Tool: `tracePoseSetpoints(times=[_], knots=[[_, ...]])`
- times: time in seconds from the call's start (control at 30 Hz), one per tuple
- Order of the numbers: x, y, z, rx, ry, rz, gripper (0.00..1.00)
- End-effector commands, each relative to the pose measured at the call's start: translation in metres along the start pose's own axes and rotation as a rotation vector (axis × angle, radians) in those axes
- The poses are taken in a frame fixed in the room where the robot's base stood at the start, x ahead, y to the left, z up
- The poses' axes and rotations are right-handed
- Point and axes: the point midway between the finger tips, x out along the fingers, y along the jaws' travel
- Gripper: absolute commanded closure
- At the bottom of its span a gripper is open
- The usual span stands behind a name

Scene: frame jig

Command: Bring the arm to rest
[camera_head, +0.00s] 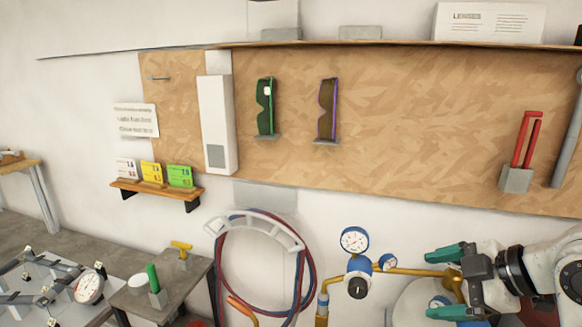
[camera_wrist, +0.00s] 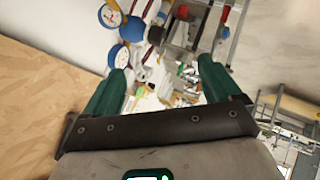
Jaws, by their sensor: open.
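My gripper (camera_head: 446,283) is at the lower right of the head view, at the end of my white arm. Its two green fingers are spread apart with nothing between them. In the wrist view the open fingers (camera_wrist: 157,90) frame a blurred, cluttered area beyond. In the head view the gripper is just right of the blue regulator (camera_head: 357,270) and its brass pipe (camera_head: 415,271). I cannot tell whether it touches the pipe.
A hose reel (camera_head: 255,222) hangs below. A small table (camera_head: 130,296) and a frame jig (camera_head: 40,290) with a dial gauge (camera_head: 89,288) stand at the lower left.

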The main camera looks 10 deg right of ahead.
Motion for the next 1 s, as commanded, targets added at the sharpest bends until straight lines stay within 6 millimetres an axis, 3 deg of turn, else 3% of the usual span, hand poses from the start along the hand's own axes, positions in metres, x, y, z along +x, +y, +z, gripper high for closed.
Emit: tracePoseSetpoints(times=[0.03, 0.2, 0.43, 0.57, 0.7, 0.83, 1.0], knots=[[0.022, -0.02, 0.003, 0.096, 0.007, -0.014, 0.09], [0.074, -0.087, 0.023, 0.435, -0.044, -0.045, 0.09], [0.118, -0.206, 0.063, 0.848, -0.238, -0.092, 0.09], [0.12, -0.28, 0.093, 1.035, -0.408, -0.091, 0.09], [0.104, -0.348, 0.127, 1.175, -0.607, -0.054, 0.09], [0.082, -0.387, 0.151, 1.242, -0.75, 0.001, 0.09], [0.065, -0.407, 0.167, 1.272, -0.838, 0.048, 0.09]])
